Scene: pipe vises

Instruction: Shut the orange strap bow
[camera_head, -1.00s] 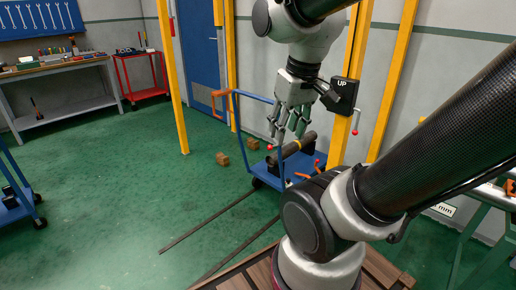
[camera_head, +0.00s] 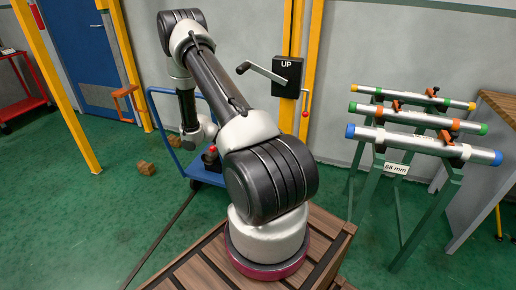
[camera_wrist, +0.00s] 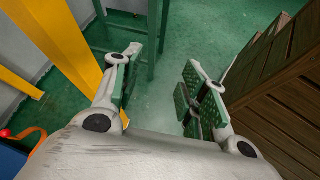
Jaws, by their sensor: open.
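My gripper (camera_wrist: 157,88) is open and empty in the wrist view, with green floor between its fingers. In the head view my own arm hides its fingers. A curved orange bow (camera_wrist: 37,142) shows at the lower left edge of the wrist view, beside a blue surface and outside the fingers. An orange bow-shaped part (camera_head: 124,101) shows by the blue cart (camera_head: 160,100) in the head view. I cannot tell whether they are the same piece. Smaller orange clamps (camera_head: 446,137) sit on the pipes of the rack at right. Which one is the strap bow is unclear.
The rack (camera_head: 408,200) with three pipes (camera_head: 420,144) stands at right, its card reading 68 mm. Yellow posts (camera_head: 292,60) carry a black UP box (camera_head: 274,75) with a crank. Wooden blocks (camera_head: 146,168) lie on the floor. A slatted wooden surface (camera_wrist: 290,110) is close at right of my gripper.

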